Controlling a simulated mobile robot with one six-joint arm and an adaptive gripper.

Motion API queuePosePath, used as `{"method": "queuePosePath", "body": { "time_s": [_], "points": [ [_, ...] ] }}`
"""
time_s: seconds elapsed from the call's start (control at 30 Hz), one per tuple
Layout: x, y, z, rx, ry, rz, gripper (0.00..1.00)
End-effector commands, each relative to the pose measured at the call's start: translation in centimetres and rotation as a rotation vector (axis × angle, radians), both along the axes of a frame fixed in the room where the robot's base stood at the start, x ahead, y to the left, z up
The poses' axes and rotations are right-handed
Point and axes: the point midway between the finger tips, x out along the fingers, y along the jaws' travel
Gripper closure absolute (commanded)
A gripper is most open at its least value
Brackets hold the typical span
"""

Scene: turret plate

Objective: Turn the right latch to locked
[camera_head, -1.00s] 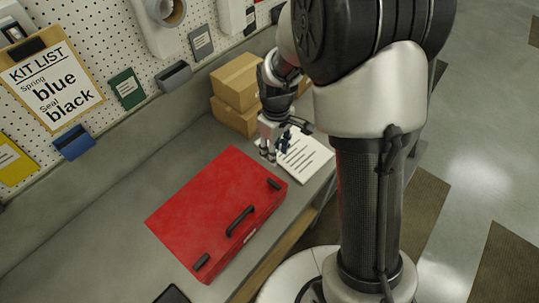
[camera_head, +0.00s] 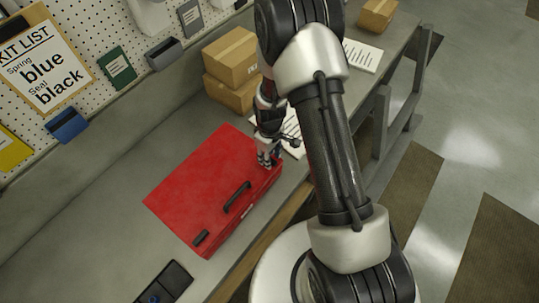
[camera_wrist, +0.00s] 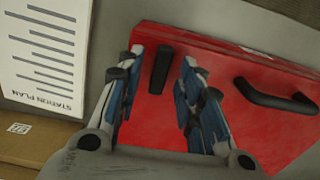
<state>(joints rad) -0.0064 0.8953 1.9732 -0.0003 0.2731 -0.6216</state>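The red case (camera_head: 195,185) lies closed on the bench. Its right latch (camera_wrist: 160,70) is a short black bar. In the wrist view it shows between my two fingers, roughly in line with them, with a gap on each side. In the head view my gripper hides it. My gripper (camera_head: 267,162) is over the right end of the case, pointing down. In the wrist view my gripper (camera_wrist: 163,57) is open and empty. I cannot tell exactly how high its tips are above the lid. The left latch (camera_head: 201,238) is a black bar at the case's near left end.
The black carry handle (camera_head: 237,197) sits between the latches and lies right of my fingers in the wrist view (camera_wrist: 275,97). Cardboard boxes (camera_head: 232,60) and a printed sheet (camera_wrist: 45,55) are beside the case. A dark tray (camera_head: 165,283) lies at the near edge.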

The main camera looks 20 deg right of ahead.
Motion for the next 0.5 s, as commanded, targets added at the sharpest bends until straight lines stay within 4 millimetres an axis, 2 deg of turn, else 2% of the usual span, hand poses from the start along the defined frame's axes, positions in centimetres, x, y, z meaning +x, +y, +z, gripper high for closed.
{"method": "queuePosePath", "body": {
  "time_s": [0.33, 0.5],
  "points": [
    [0.00, 0.00, -0.42, 0.000, 0.000, 0.000, 0.66],
    [0.00, 0.00, -0.40, 0.000, 0.000, 0.000, 0.77]
  ]
}}
